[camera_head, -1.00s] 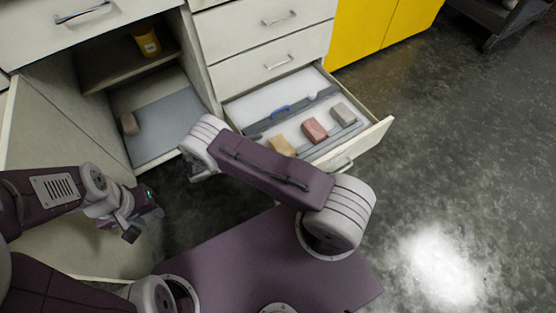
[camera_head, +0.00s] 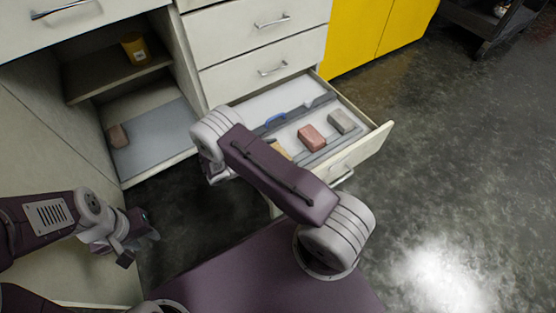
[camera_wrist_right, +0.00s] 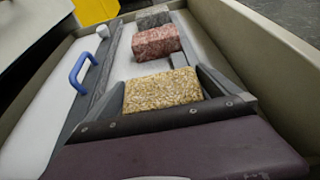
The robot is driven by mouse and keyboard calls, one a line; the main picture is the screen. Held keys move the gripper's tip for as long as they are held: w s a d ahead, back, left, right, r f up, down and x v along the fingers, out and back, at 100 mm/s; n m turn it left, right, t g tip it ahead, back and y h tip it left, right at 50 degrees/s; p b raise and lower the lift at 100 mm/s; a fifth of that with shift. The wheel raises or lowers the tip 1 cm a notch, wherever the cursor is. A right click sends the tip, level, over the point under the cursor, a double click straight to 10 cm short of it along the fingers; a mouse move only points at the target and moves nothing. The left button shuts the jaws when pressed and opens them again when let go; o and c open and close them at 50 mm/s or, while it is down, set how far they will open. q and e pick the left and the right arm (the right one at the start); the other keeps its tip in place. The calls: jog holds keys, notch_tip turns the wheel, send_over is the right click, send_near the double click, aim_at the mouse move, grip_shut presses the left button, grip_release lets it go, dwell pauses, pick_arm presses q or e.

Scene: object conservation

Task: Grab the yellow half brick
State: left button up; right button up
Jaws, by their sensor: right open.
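The yellow half brick (camera_head: 281,149) lies in the open drawer (camera_head: 374,142), partly hidden behind my right arm in the head view. In the right wrist view the yellow half brick (camera_wrist_right: 162,91) shows as a speckled tan block. My right gripper (camera_wrist_right: 165,82) is open, with a dark finger on each side of the brick in that view. I cannot tell whether the fingers touch it. In the head view the right fingers are hidden by the arm. My left gripper (camera_head: 140,248) is open and empty, in front of the open cabinet.
A red brick (camera_head: 312,138) and a grey brick (camera_head: 342,121) lie beyond the yellow one in the drawer. A blue handle (camera_wrist_right: 82,68) lies to its left in the wrist view. A brownish block (camera_head: 118,136) and a yellow cup (camera_head: 135,46) are in the cabinet.

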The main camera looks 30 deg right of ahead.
aim_at(282, 152)
jog(key=shift+r, duration=0.1)
jog(key=c, duration=1.7)
jog(key=r+p, duration=0.5)
jog(key=shift+s+d+r, duration=0.1)
jog(key=shift+d+r, duration=0.1)
jog(key=shift+d, duration=0.15)
jog(key=shift+c, duration=0.2)
jog(key=s+d+r+p, duration=0.2)
jog(key=d+r+p, duration=0.3)
jog(key=d, duration=0.5)
jog(key=shift+s+d+r+p, duration=0.15)
jog(key=shift+d+r+p, duration=0.2)
jog(key=shift+p, duration=0.3)
